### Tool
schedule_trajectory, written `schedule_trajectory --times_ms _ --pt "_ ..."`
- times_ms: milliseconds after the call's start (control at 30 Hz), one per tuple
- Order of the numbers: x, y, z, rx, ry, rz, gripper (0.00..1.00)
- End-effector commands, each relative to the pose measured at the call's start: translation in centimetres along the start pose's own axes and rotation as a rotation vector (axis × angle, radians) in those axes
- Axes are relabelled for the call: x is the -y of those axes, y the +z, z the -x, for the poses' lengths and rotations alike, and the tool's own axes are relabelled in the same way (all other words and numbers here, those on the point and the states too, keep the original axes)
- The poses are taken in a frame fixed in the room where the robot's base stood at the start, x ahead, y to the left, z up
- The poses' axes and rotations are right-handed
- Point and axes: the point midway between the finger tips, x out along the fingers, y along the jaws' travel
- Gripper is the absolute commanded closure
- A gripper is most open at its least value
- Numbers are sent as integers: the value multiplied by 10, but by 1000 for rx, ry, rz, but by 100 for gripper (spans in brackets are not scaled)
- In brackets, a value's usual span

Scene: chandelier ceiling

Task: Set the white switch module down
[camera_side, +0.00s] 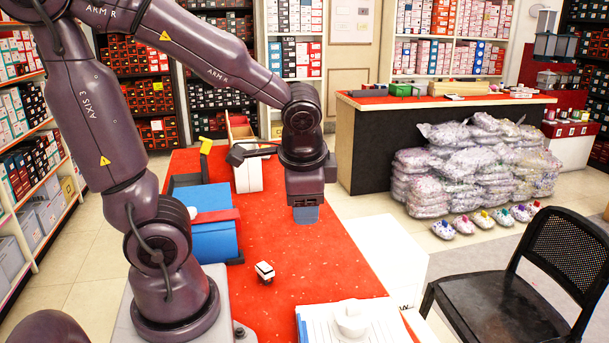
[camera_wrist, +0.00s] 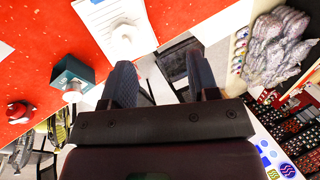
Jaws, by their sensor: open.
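A small white block with dark sides (camera_side: 265,271), which looks like the switch module, sits on the red table top (camera_side: 310,262) in the side view. A white rounded piece (camera_side: 350,318) rests on a white panel (camera_side: 380,325) at the front edge of the picture. It also shows in the wrist view (camera_wrist: 125,35). My gripper (camera_side: 305,214) is above the red surface, behind and to the right of the small block and apart from it. In the wrist view my gripper (camera_wrist: 160,82) has its two dark fingers spread, with nothing held between them.
A blue box (camera_side: 212,236) stands on the table's left side. A black chair (camera_side: 490,300) stands at right, and bagged goods (camera_side: 470,165) are piled behind. The wrist view shows a teal box (camera_wrist: 76,70).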

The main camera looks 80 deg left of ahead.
Motion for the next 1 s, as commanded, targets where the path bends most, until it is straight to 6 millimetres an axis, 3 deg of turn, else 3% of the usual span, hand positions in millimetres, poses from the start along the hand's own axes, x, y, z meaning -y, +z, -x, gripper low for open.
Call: schedule_trajectory --times_ms 100,333,1000 --pt "-16 -3 42 -181 103 140 45" --pt "-38 -1 87 -378 264 269 45" --pt "-41 -1 94 -403 292 285 45"
